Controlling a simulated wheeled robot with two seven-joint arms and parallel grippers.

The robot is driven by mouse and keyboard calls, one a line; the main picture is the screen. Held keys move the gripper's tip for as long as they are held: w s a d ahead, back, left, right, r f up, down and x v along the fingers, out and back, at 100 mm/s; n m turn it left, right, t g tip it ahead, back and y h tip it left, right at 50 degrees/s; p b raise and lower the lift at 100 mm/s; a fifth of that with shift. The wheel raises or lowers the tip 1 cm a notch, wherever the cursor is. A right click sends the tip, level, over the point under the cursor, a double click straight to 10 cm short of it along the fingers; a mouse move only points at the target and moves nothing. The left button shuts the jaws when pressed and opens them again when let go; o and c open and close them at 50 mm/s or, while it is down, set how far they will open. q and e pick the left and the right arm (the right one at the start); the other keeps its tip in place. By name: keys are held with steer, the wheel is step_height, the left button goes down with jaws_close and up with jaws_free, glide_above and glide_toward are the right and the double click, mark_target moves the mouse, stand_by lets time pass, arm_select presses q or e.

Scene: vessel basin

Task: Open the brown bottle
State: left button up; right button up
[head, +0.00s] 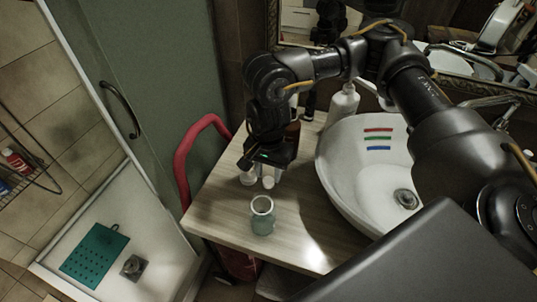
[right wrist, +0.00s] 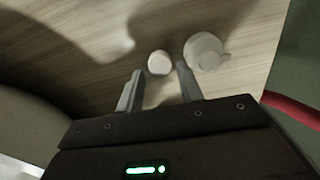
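The brown bottle (head: 293,130) stands on the wooden counter just behind my right gripper in the head view. It is mostly hidden by the gripper and wrist, and its top cannot be seen. My right gripper (head: 267,174) points down over the counter; the right wrist view shows its two fingers (right wrist: 160,69) spread apart with nothing held. A small round white cap-like piece (head: 268,182) is on the counter close to the fingertips; it also shows in the right wrist view (right wrist: 158,62). I cannot tell whether it belongs to the bottle. My left gripper is not in view.
A second small white item (head: 248,177) is beside the gripper. An open glass jar (head: 262,216) stands nearer the counter's front. A white bottle (head: 344,104) stands behind, by the white basin (head: 340,180). A red hand truck (head: 186,165) borders the left edge. The front counter is mostly clear.

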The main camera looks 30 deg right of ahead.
mark_target(269, 180)
step_height(269, 180, up, 9)
steer(key=shift+r+b, duration=0.2)
steer(key=shift+b, duration=0.25)
steer(key=shift+s, duration=0.1)
